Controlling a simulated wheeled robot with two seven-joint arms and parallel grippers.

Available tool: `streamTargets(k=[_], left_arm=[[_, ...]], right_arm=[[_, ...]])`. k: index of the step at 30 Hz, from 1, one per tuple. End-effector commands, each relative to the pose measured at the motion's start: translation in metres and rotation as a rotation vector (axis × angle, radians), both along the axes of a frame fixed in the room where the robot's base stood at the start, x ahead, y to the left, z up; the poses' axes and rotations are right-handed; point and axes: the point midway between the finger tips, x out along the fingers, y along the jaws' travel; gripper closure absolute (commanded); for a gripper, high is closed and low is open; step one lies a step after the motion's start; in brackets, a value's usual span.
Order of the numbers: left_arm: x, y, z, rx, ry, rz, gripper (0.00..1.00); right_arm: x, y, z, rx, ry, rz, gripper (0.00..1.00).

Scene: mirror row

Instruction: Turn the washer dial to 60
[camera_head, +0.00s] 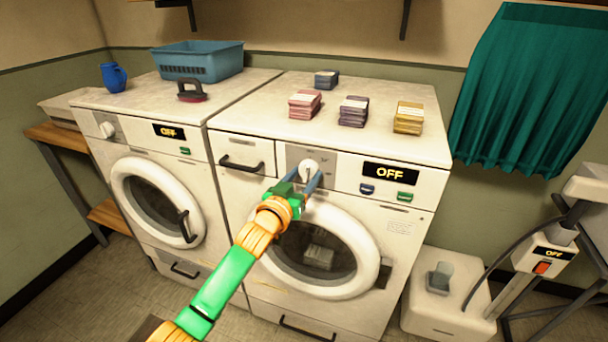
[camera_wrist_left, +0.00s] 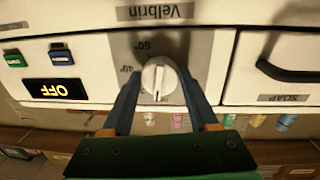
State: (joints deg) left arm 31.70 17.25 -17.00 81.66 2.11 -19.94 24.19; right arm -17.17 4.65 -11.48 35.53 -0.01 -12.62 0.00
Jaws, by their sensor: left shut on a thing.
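The white washer dial (camera_head: 309,167) sits on a grey panel of the right-hand washer (camera_head: 235,190). In the left wrist view the dial (camera_wrist_left: 157,78) appears upside down, with the marks 60° and 40° printed beside it. Its raised grip runs roughly up and down in that view; which mark it points to is unclear. My left gripper (camera_head: 306,181) reaches the dial from below, its two blue fingers shut on the dial's sides. The fingers also show in the wrist view (camera_wrist_left: 157,86). The washer's display (camera_head: 390,173) reads OFF. My right gripper is not in view.
Blue and green buttons (camera_head: 404,197) sit below the display. A drawer (camera_head: 240,162) is left of the dial, and the round door (camera_head: 318,250) is below. A second washer (camera_head: 120,160) stands at left. Several small stacks (camera_head: 353,111) and a blue basket (camera_head: 198,61) are on top.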

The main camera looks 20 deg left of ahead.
Motion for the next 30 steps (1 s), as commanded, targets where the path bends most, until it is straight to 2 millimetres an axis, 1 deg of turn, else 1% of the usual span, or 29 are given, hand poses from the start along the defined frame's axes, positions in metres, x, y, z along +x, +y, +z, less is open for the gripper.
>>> streamTargets(k=[1,12,30], left_arm=[[0.0,0.0,0.003,0.034,0.001,0.0,0.96],[0.0,0.001,0.005,0.38,-0.012,0.0,0.96],[0.0,0.001,0.005,0.951,-0.033,0.0,0.96]], right_arm=[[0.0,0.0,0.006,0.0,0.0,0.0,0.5],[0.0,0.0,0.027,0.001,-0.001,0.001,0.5],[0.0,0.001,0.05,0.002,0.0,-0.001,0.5]])
